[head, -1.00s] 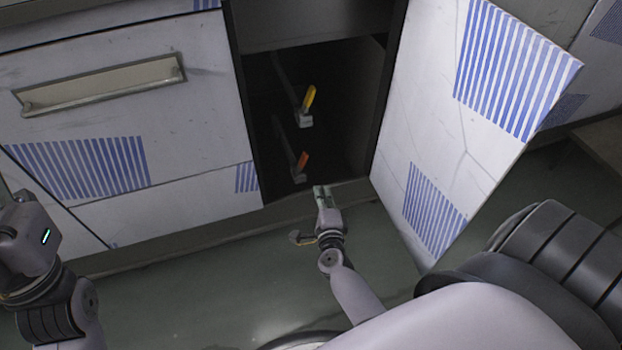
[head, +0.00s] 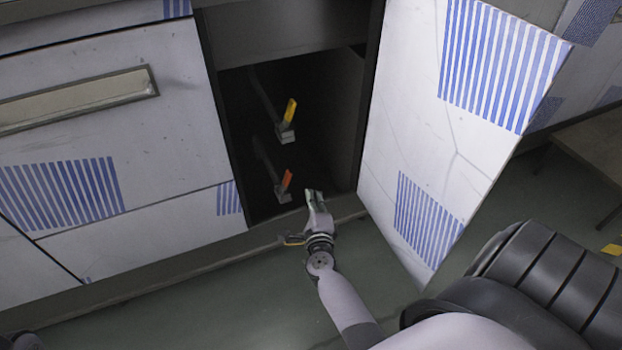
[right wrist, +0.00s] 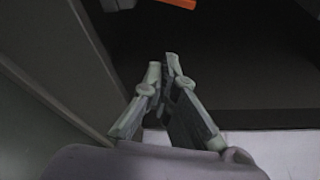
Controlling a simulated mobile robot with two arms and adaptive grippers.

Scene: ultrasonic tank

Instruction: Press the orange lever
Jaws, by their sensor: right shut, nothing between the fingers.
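The orange lever (head: 287,180) is low inside the open dark cabinet, on a grey valve fitting with a pipe behind it. It also shows at the top edge of the right wrist view (right wrist: 178,3), cut off by the frame. My right gripper (head: 314,193) is shut and empty at the cabinet's opening, to the right of and slightly below the orange lever, apart from it. In the right wrist view its fingertips (right wrist: 164,62) point into the cabinet, with the lever beyond them. My left gripper is not clearly visible; only a dark bit of that arm shows at the lower left.
A yellow lever (head: 290,111) on a similar fitting sits above the orange one. The open white door (head: 415,110) with blue stripes stands to the right of the opening. A drawer front (head: 170,130) is on the left. The cabinet's bottom sill (head: 270,230) runs below.

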